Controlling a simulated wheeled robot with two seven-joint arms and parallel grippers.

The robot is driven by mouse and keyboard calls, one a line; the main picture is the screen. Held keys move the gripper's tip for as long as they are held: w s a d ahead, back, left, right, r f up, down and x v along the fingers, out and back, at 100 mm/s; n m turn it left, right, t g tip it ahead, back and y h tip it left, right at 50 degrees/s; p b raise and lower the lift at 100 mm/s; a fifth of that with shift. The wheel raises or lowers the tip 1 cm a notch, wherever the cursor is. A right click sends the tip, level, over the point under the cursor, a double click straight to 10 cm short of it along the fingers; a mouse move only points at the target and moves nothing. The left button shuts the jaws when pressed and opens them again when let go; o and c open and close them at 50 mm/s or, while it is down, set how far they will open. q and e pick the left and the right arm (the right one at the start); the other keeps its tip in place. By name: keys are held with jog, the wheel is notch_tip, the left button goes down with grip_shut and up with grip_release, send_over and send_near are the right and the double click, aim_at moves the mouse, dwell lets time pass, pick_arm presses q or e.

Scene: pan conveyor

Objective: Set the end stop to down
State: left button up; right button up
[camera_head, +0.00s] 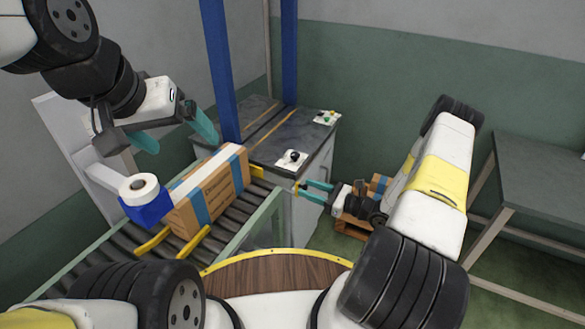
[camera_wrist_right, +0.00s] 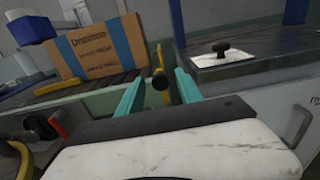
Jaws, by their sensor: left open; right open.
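A yellow bar (camera_wrist_right: 159,57), which looks like the end stop, stands at the end of the roller conveyor in the right wrist view. In the head view the right gripper (camera_head: 300,188) reaches in beside the machine's front corner. My left gripper (camera_head: 174,132) is open and empty above the far side of the conveyor.
A brown carton (camera_head: 212,190) with blue bands stands on the roller conveyor (camera_head: 120,272). A white tape roll on a blue holder (camera_head: 150,208) is beside it. A dark-topped cabinet (camera_head: 262,143) bears a black knob (camera_head: 293,156) and buttons. A grey table (camera_head: 545,185) stands right.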

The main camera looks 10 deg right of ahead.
aim_at(302, 186)
jog(key=shift+x, duration=2.35)
jog(key=shift+c, duration=0.4)
grip_shut()
